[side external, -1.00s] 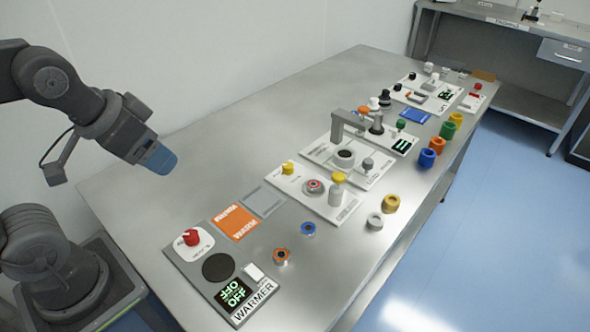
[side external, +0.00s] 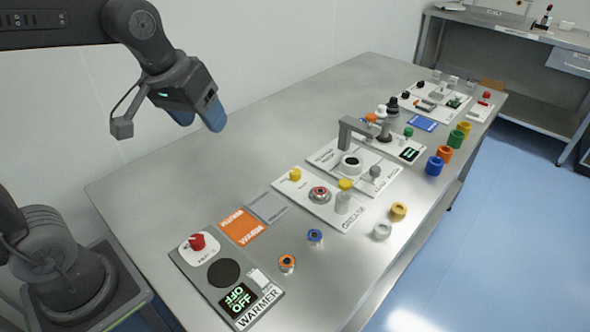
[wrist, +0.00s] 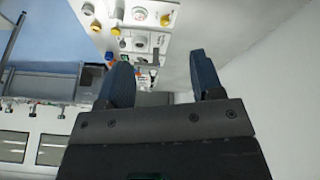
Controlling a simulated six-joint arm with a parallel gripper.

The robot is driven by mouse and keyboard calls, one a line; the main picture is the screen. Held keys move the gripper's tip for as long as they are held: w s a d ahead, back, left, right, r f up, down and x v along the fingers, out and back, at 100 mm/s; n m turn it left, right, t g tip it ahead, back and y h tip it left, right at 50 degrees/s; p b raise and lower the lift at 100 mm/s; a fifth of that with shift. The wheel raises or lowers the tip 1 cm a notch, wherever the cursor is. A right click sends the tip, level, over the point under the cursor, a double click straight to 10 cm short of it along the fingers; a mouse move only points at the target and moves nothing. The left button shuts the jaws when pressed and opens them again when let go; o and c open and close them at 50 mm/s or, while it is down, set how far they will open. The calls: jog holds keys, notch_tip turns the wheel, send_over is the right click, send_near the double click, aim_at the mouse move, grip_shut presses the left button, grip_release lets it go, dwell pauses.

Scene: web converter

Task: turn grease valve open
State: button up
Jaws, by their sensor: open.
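The white grease board (side external: 328,211) lies on the steel table in the side external view, with the label GREASE at its right end. A yellow knob (side external: 295,174) is at its left end. I cannot tell the valve's setting. My gripper (side external: 199,116) is open and empty, with blue fingers, high above the table and left of the board. Its two fingers also show in the wrist view (wrist: 164,78), apart, with nothing between them.
The warmer panel (side external: 213,294) with a red knob is at the near end. An orange mat (side external: 239,227) and a grey mat lie beyond it. Small rings lie along the right edge. The table's left side is clear.

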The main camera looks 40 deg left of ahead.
jog(key=w+n+g, duration=0.1)
jog(key=w+n, duration=0.1)
jog(key=w, duration=0.5)
jog(key=n+g, duration=0.3)
jog(key=n, duration=0.6)
send_over(295, 171)
notch_tip(295, 171, down, 17)
notch_tip(295, 171, down, 13)
jog(key=shift+f, duration=0.1)
jog(key=c, duration=0.9)
